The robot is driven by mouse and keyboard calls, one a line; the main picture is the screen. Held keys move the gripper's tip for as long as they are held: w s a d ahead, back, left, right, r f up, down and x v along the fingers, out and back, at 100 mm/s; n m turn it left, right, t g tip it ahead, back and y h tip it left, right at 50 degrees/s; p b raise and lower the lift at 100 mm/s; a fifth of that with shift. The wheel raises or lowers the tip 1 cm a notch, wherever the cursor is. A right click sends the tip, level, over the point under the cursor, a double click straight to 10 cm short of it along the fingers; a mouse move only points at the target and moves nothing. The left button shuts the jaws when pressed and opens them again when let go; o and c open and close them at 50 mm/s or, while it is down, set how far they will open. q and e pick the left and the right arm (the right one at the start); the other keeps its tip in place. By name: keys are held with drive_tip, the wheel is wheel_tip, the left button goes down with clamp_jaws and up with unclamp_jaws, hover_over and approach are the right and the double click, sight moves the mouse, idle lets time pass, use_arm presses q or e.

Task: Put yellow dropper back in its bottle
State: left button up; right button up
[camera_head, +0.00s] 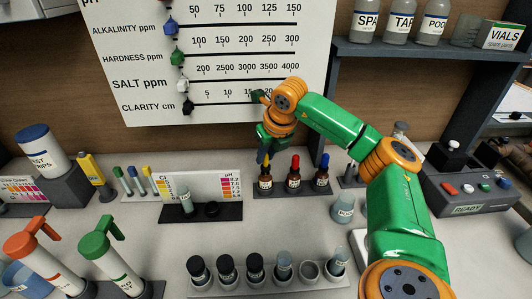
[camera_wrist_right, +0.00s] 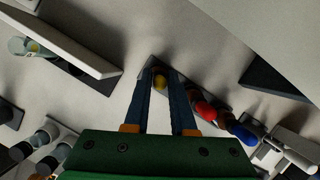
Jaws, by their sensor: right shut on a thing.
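My right gripper (camera_head: 264,150) points down above the brown bottle (camera_head: 265,183) at the left end of the small dark rack. It is shut on the yellow dropper (camera_head: 265,164). My left gripper is not in view.
Bottles with a red dropper (camera_head: 295,163) and a blue dropper (camera_head: 322,165) stand just right in the same rack (camera_head: 292,190). A white colour chart stand (camera_head: 215,183) is close on the left. A rack of dark-capped vials (camera_head: 230,287) is in front, a flask (camera_head: 343,208) to the right.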

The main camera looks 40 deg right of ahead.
drive_tip(key=shift+f, duration=0.1)
idle(0.3)
drive_tip(key=shift+f+b, duration=0.4)
drive_tip(key=shift+f, duration=0.2)
idle(0.5)
drive_tip(key=o, duration=0.7)
drive_tip(key=shift+o, duration=0.2)
drive_tip(key=shift+r, duration=0.1)
wheel_tip(320, 180, up, 7)
drive_tip(key=p, duration=0.7)
